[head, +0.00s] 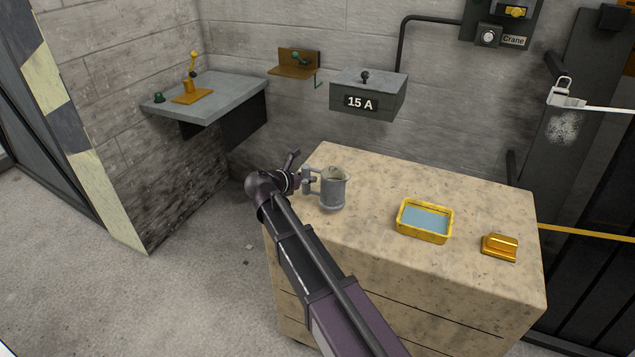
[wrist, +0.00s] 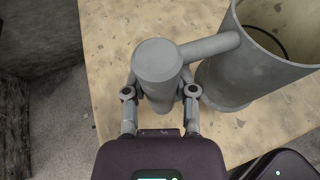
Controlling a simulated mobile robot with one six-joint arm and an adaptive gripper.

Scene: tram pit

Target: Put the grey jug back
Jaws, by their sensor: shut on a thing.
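The grey jug (head: 334,188) stands upright at the left end of the stone-topped cabinet (head: 380,177). Its handle faces left, toward my gripper (head: 308,182). In the wrist view my gripper (wrist: 158,92) is shut on the jug's handle (wrist: 157,62), with one finger on each side of it. The jug's open body (wrist: 232,75) shows to the right of the handle there, partly cut off by the frame's edge. The jug's base looks to be on or very close to the cabinet top; I cannot tell which.
A yellow tray with blue inside (head: 425,238) and a yellow block (head: 500,247) stand to the jug's right. A 15 A box (head: 368,96) hangs on the wall behind. A grey wall shelf (head: 225,92) with a yellow lever is at left. The cabinet top behind the tray is clear.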

